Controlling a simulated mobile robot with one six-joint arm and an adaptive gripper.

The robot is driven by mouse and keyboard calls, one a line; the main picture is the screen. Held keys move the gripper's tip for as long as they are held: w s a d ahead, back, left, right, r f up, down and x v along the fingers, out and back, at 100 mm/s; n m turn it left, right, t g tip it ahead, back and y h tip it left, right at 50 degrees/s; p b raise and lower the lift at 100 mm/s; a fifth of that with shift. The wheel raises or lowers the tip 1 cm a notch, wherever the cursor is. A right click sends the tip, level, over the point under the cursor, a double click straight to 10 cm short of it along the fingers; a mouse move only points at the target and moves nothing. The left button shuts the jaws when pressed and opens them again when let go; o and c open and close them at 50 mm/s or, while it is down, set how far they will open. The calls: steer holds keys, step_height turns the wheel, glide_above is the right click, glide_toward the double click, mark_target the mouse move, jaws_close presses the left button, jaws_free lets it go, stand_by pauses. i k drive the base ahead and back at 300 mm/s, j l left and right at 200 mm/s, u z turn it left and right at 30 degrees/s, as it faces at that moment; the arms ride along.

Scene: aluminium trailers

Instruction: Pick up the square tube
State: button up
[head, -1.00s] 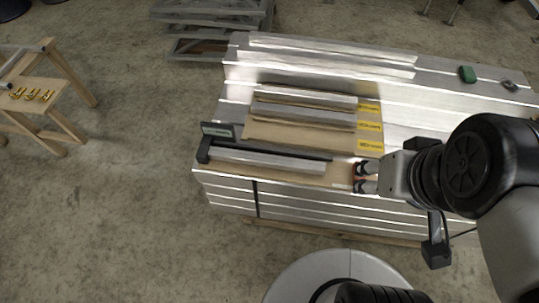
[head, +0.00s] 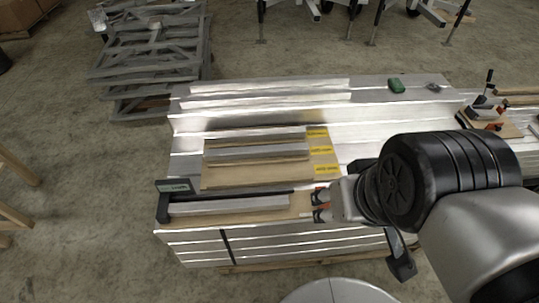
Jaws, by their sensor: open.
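A silvery square tube (head: 230,206) lies along the front edge of the aluminium stack, on a tan board beside a dark measuring rail with a grey display head (head: 174,186) at its left end. Two more silvery tubes lie on a tan board behind it, a front one (head: 258,151) and a back one (head: 256,134), with yellow labels at their right. Which tube the task means I cannot tell. My gripper (head: 314,206), with reddish-dark fingers pointing left, is open and empty near the right end of the front tube, apart from it.
The long aluminium stack (head: 385,125) has a bare top at the back right, with a green object (head: 396,86) on it. Grey frames (head: 150,60) are piled behind left. Clamps and wood (head: 488,110) stand at the far right. A wooden stand (head: 12,190) is at left.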

mark_target(278, 202)
steer(key=i+l+u, duration=0.15)
steer(key=i, duration=0.35)
steer(key=u, duration=1.6)
